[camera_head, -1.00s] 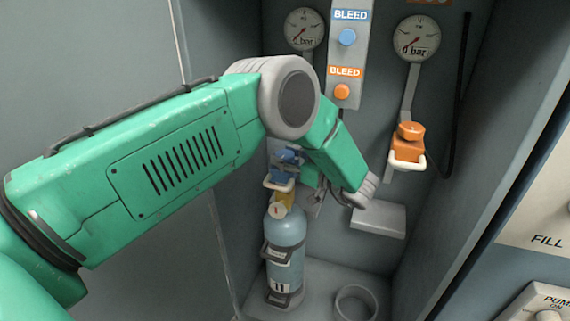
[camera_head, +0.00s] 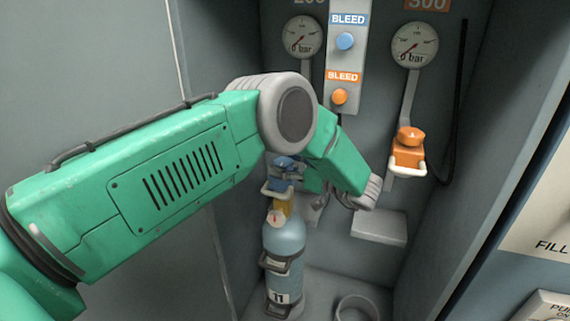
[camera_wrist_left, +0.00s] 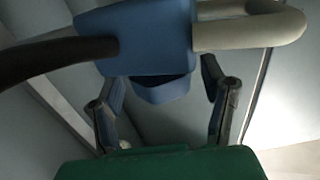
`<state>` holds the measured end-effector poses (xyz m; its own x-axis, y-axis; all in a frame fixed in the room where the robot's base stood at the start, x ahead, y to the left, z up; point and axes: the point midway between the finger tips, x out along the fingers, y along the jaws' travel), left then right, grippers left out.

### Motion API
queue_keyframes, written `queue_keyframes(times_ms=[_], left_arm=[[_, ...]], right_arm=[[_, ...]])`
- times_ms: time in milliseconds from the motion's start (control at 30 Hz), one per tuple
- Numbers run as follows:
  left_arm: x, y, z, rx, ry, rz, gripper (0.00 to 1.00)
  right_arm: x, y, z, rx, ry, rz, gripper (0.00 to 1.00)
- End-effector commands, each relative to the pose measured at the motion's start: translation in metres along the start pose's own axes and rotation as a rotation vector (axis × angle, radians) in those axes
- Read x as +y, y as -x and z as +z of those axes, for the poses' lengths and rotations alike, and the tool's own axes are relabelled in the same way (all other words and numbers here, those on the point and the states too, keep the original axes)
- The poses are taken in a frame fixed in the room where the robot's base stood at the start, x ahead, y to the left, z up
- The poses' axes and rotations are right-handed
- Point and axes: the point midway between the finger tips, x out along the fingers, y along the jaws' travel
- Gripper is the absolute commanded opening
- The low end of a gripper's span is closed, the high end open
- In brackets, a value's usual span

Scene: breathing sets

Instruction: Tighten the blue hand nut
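The blue hand nut (camera_head: 285,162) sits on a blue valve block (camera_head: 279,186) with a pale loop handle, above the blue-grey cylinder (camera_head: 285,244). In the left wrist view the nut (camera_wrist_left: 163,89) projects from the valve block (camera_wrist_left: 140,36). My left gripper (camera_wrist_left: 162,80) is open, with one finger on each side of the nut and visible gaps between. In the head view the left gripper (camera_head: 304,179) is beside the valve, mostly hidden by my green arm. My right gripper is not in view.
An orange valve with its nut (camera_head: 411,136) hangs at the right. Two gauges (camera_head: 414,43) and the blue and orange bleed knobs (camera_head: 345,41) are above. A grey shelf (camera_head: 379,227) and an empty ring holder (camera_head: 357,308) lie right of the cylinder. Cabinet walls enclose this space.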

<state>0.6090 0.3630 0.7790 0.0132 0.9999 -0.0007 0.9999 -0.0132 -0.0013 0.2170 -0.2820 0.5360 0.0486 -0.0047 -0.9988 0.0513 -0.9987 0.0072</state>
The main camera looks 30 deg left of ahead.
Motion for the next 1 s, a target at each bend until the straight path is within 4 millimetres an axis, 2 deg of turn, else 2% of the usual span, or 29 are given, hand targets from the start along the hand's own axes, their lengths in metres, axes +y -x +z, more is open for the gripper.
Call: queue_keyframes(times_ms=[167,267,367,700,833,1000], left_arm=[[0.0,0.001,0.0,0.001,0.0,-0.001,0.66],[0.0,0.008,0.0,0.001,0.0,0.0,0.66],[0.0,0.023,0.001,0.0,0.0,0.001,0.66],[0.001,0.094,0.002,0.001,0.0,0.001,0.66],[0.002,0.112,0.002,0.001,0.0,0.001,0.66],[0.002,0.121,0.001,0.001,0.0,0.0,0.66]], right_arm=[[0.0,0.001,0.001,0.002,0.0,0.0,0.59],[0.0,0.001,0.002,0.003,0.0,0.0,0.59],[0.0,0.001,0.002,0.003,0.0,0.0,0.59],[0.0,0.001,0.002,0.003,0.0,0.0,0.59],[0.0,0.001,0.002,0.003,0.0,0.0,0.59],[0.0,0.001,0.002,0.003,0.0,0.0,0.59]])
